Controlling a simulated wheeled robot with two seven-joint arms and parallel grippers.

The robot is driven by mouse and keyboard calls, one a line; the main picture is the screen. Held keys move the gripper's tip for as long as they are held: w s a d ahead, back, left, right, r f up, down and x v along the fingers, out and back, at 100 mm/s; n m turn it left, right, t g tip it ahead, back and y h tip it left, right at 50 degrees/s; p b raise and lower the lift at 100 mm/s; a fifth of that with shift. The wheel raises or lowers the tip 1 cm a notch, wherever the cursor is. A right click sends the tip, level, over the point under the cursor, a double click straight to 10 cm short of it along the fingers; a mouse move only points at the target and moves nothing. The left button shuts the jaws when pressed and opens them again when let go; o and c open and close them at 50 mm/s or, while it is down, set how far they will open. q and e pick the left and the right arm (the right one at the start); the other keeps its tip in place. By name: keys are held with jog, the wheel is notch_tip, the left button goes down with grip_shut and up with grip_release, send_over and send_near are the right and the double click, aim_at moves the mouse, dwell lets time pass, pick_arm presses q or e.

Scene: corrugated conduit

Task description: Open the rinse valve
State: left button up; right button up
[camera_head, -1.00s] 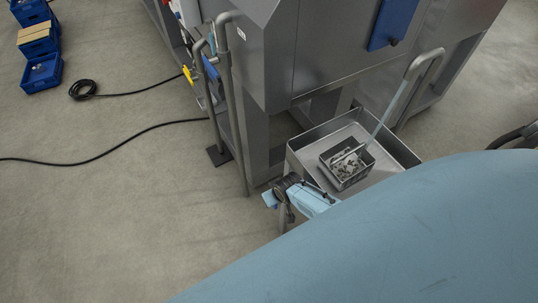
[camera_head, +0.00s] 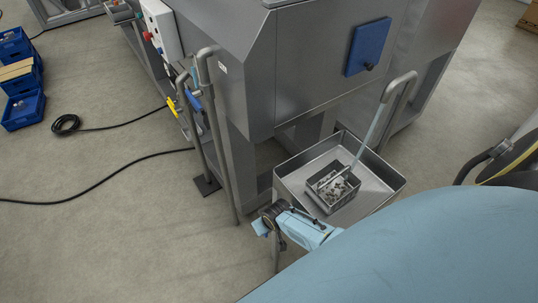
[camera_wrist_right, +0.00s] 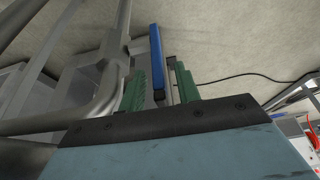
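In the right wrist view, a flat blue lever (camera_wrist_right: 157,62) stands between the two green fingers of my right gripper (camera_wrist_right: 160,88). The left finger is close beside the lever and a gap shows on its right; I cannot tell whether they touch. Grey metal pipework (camera_wrist_right: 103,70) lies to the left of the lever. In the head view, my right gripper (camera_head: 272,217) is at the near left corner of a steel sink (camera_head: 290,195), with a small blue piece at its tip. The valve body is not clear. My left gripper is not in view.
Steel machine panels (camera_head: 285,85) rise behind. Upright pipes (camera_head: 216,140) stand left of the sink. Black cable (camera_head: 95,190) and blue crates (camera_head: 22,110) lie on otherwise open floor.

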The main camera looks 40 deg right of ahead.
jog(key=p+v, duration=0.5)
jog(key=v, duration=0.7)
jog(key=shift+r, duration=0.3)
jog(key=shift+s, duration=0.1)
